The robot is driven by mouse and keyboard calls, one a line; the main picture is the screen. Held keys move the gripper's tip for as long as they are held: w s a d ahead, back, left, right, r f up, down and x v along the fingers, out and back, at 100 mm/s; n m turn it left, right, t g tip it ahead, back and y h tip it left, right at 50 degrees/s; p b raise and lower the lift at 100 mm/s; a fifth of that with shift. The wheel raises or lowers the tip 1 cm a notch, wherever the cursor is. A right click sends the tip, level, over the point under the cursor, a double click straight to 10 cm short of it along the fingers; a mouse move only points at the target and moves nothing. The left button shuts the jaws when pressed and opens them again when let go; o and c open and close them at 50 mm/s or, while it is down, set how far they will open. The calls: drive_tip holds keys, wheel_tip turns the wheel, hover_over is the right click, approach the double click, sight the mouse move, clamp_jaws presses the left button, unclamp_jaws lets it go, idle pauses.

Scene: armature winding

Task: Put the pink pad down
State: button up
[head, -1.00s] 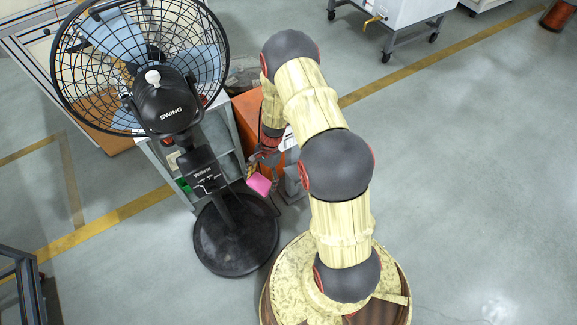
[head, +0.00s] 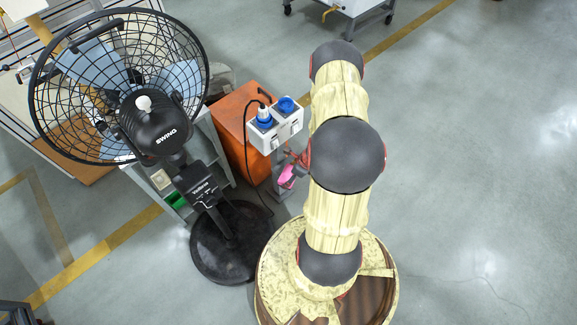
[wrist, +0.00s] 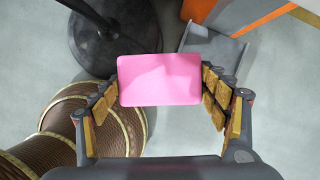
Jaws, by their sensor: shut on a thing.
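The pink pad (wrist: 160,80) is a flat rectangle with rounded corners. It lies between the two fingers of my gripper (wrist: 162,97) in the wrist view, with its left and right edges at the finger pads. My gripper is shut on it and holds it above the grey floor. In the head view the pink pad (head: 287,174) shows small, just left of my arm and beside the socket post. My gripper is mostly hidden behind my arm there.
The fan's round black base (head: 232,243) stands left of the pad. A white socket box (head: 287,134) with blue plugs stands on a post by an orange cabinet (head: 238,122). A post's grey foot plate (wrist: 212,50) lies behind the pad. Floor (head: 470,190) at the right is clear.

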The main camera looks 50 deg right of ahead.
drive_tip(key=w+d+f, duration=0.2)
drive_tip(key=d+f, duration=0.1)
drive_tip(key=w+d+f+b, duration=0.1)
drive_tip(key=w+d+f, duration=0.2)
drive_tip(key=w+d+f+b, duration=0.1)
drive_tip(key=w+d+f, duration=0.1)
drive_tip(key=d+f, duration=0.1)
drive_tip(key=shift+w+d, duration=0.3)
drive_tip(key=shift+w, duration=0.1)
drive_tip(key=shift+w+d+f+b, duration=0.15)
drive_tip(key=shift+f+b, duration=0.15)
drive_tip(key=shift+b, duration=0.05)
drive_tip(key=shift+f+b, duration=0.65)
drive_tip(key=shift+f, duration=0.8)
drive_tip(key=shift+f, duration=0.15)
drive_tip(key=o, duration=1.1)
